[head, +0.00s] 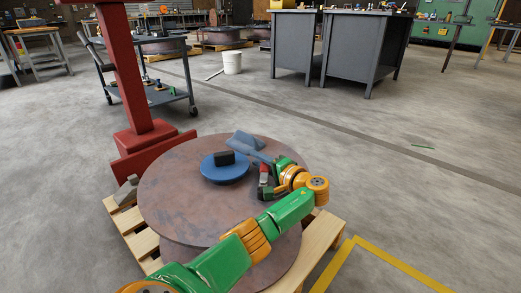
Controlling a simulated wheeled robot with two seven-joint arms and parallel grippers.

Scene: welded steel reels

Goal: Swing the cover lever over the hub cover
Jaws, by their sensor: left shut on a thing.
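A steel reel (170,215) lies flat on a wooden pallet, its brown upper flange facing up. The round blue hub cover (225,174) sits at its middle with a black block (224,157) on top. The blue-grey cover lever (246,141) lies behind and right of the hub cover, its broad end toward the back, not across the cover's middle. My left gripper (264,176) is right of the hub cover, at the lever's near right end, and is shut on it. Its fingertips are small and partly hidden by the wrist. My right gripper is not in view.
A red steel post (124,70) stands at the reel's back left. The pallet (318,236) sticks out at the right. The floor to the right is mostly clear.

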